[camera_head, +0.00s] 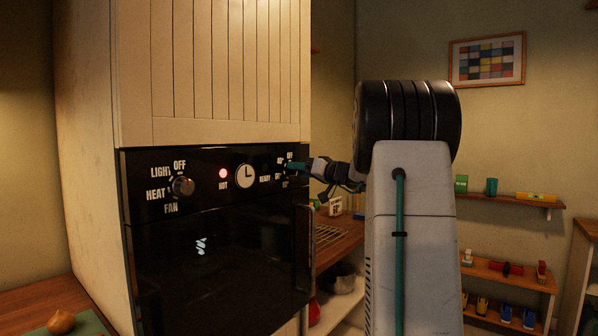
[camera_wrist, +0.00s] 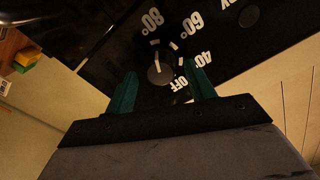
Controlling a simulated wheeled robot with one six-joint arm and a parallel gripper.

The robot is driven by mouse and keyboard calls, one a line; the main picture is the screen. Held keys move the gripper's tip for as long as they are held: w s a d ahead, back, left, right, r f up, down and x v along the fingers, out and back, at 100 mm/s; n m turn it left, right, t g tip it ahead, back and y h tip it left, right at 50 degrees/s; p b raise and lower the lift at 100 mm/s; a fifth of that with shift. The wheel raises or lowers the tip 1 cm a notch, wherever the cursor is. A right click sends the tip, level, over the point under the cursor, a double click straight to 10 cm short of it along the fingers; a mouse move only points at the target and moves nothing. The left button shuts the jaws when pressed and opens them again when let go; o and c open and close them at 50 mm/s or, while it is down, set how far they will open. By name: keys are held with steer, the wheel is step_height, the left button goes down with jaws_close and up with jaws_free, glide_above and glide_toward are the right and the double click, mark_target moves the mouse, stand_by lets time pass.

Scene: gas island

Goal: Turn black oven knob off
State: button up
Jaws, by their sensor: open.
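The black oven knob (camera_wrist: 160,71) shows in the wrist view on the glossy black panel. Labels 80°, 60°, 40° and OFF ring it, upside down in this view. A pale line on the knob points up in the picture, away from OFF, toward the tick marks near 80° and 60°. My gripper (camera_wrist: 161,74) is open, with one teal finger on either side of the knob. I cannot tell whether they touch it. In the head view my gripper (camera_head: 297,167) is at the right end of the oven panel (camera_head: 205,165) and hides this knob.
A red HOT lamp (camera_head: 222,173) is lit beside a round clock (camera_head: 245,176). The oven handle (camera_head: 304,248) stands out below my gripper. Shelves (camera_head: 508,197) are at the right.

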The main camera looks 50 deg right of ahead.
steer(key=shift+w, duration=0.5)
steer(key=c, duration=1)
